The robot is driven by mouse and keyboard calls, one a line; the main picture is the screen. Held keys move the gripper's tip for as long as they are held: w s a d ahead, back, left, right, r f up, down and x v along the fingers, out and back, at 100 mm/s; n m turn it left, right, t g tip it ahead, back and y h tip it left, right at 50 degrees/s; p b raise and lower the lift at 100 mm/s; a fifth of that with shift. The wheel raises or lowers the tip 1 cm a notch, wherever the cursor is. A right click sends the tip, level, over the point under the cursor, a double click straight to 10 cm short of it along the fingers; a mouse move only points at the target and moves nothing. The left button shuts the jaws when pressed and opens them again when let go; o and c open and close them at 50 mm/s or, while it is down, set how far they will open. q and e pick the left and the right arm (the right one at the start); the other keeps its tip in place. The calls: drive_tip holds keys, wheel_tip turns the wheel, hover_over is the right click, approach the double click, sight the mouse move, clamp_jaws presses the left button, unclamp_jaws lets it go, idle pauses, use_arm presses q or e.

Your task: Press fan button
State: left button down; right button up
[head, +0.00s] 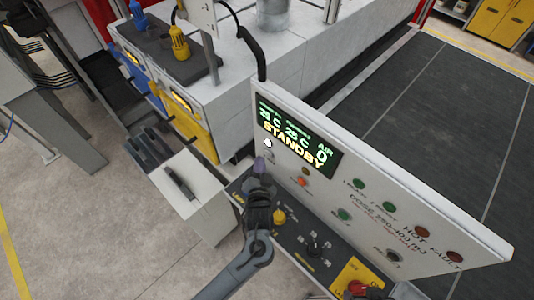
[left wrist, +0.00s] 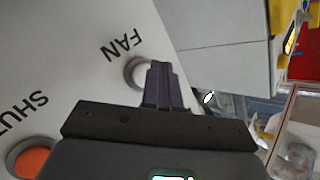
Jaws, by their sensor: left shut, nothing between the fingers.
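The control panel (head: 370,190) is a tilted white board with a lit display (head: 290,138) reading STANDBY. The white fan button (head: 268,143) is at its left side, just below the display. In the left wrist view the fan button (left wrist: 136,72) shows under the word FAN, partly hidden by my fingers. My left gripper (head: 260,162) is shut and empty, its dark fingertips just below the button in the head view. In the left wrist view the fingertips (left wrist: 161,65) overlap the button's right side; I cannot tell whether they touch it. My right gripper is not in view.
An orange button (left wrist: 33,162) labelled SHUT..., its word cut off, is near the fan button. Below the panel, a dark console holds a yellow knob (head: 279,216), a black knob (head: 316,246) and a red button (head: 357,287). A white bench (head: 195,195) stands left.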

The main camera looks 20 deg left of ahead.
use_arm(q)
drive_tip(key=s+a+p, duration=0.1)
drive_tip(key=s, duration=0.1)
drive_tip(key=s+a+p, duration=0.1)
drive_tip(key=s+p, duration=0.1)
drive_tip(key=shift+s+a, duration=0.2)
idle(0.3)
idle(0.6)
